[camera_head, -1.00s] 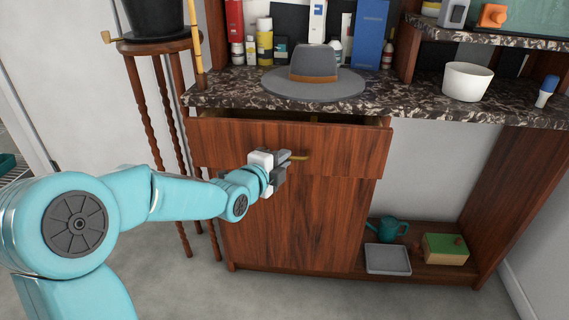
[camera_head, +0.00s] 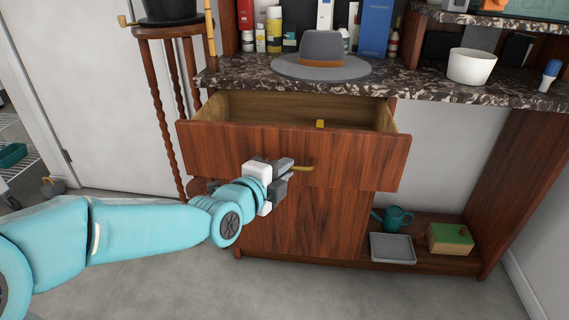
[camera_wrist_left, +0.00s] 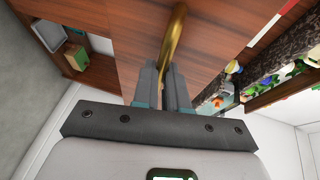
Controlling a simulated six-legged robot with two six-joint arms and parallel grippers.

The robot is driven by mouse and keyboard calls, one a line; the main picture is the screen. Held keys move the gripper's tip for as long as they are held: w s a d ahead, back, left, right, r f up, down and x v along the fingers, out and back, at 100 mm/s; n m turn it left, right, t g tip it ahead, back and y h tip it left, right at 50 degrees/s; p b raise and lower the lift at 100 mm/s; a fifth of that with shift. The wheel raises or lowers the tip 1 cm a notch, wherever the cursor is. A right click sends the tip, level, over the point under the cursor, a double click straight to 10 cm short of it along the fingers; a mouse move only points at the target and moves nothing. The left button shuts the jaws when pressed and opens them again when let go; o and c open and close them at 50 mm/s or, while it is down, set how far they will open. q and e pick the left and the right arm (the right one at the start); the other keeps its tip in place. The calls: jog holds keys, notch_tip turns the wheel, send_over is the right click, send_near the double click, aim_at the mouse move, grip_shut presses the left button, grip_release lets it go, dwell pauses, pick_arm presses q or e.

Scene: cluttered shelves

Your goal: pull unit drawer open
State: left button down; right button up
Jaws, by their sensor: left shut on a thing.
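The unit drawer (camera_head: 235,145) is a wooden drawer under the speckled stone counter. It stands well out from the unit, and its inside shows from above. A small yellow thing (camera_head: 320,123) shows inside it. The brass handle (camera_head: 303,168) is on the drawer front, and it also shows in the left wrist view (camera_wrist_left: 174,40). My left gripper (camera_head: 287,168) is at the handle. In the left wrist view its fingers (camera_wrist_left: 163,85) are closed around the handle's near end. My right gripper is in neither view.
A grey hat (camera_head: 322,58) lies on the counter (camera_head: 420,84) above the drawer. A white bowl (camera_head: 471,66) stands to the right. A plant stand (camera_head: 158,100) is close on the left. A grey tray (camera_head: 392,248) and teal watering can (camera_head: 394,217) sit on the low shelf.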

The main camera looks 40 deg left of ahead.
pick_arm(q)
jog(key=shift+s+d, duration=0.35)
jog(key=shift+s, duration=0.25)
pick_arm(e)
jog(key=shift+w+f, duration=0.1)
pick_arm(q)
jog(key=c, duration=1.2)
grip_release()
jog(key=shift+s, duration=0.1)
jog(key=shift+b+v, duration=1.9)
jog(key=shift+v, duration=6.15)
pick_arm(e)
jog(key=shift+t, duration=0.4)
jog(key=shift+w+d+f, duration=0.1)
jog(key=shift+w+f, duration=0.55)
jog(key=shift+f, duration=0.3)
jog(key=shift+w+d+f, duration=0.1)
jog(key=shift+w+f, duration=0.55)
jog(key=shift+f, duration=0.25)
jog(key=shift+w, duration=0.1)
